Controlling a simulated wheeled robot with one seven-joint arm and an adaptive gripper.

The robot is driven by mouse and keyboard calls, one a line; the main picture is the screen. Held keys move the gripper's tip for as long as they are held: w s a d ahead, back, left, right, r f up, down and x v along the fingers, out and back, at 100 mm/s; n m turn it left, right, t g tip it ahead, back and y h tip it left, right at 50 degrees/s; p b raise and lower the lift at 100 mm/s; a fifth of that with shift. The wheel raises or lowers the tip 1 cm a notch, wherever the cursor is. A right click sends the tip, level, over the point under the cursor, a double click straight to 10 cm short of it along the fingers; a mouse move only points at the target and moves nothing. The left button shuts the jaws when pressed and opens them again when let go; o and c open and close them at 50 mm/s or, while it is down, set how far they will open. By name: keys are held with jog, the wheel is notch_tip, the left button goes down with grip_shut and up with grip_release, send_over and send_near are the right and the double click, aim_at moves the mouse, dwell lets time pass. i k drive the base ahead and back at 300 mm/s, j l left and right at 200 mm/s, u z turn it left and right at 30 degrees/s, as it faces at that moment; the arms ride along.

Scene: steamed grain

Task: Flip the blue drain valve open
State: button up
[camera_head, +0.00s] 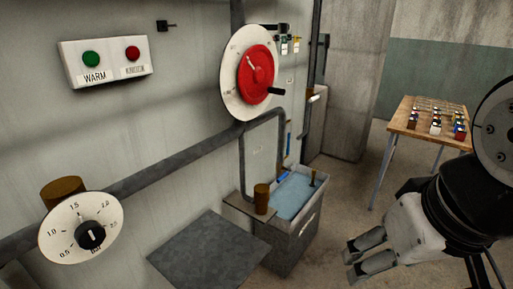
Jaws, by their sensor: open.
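A small upright blue handle (289,143) shows on the wall pipework right of the big red wheel. A second small blue piece (284,176) lies at the back left rim of the water-filled grey basin (306,228). I cannot tell for sure which of them is the drain valve, or how it is turned. My gripper (358,258) is at the lower right, open and empty, its fingers pointing left. It is to the right of the basin and apart from it and both blue pieces.
A red wheel (256,74) with a black handle stands out from the wall. A dial (80,228) and a panel (105,60) marked WARM are at left. A brown cup (262,198) stands beside the basin. A wooden table (401,127) holds several small items. Floor between is clear.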

aim_at(285, 174)
jog(key=i+l, duration=0.3)
jog(key=i, duration=0.2)
jog(key=i+l+u, duration=0.1)
jog(key=i+l, duration=0.2)
jog(key=i, duration=0.2)
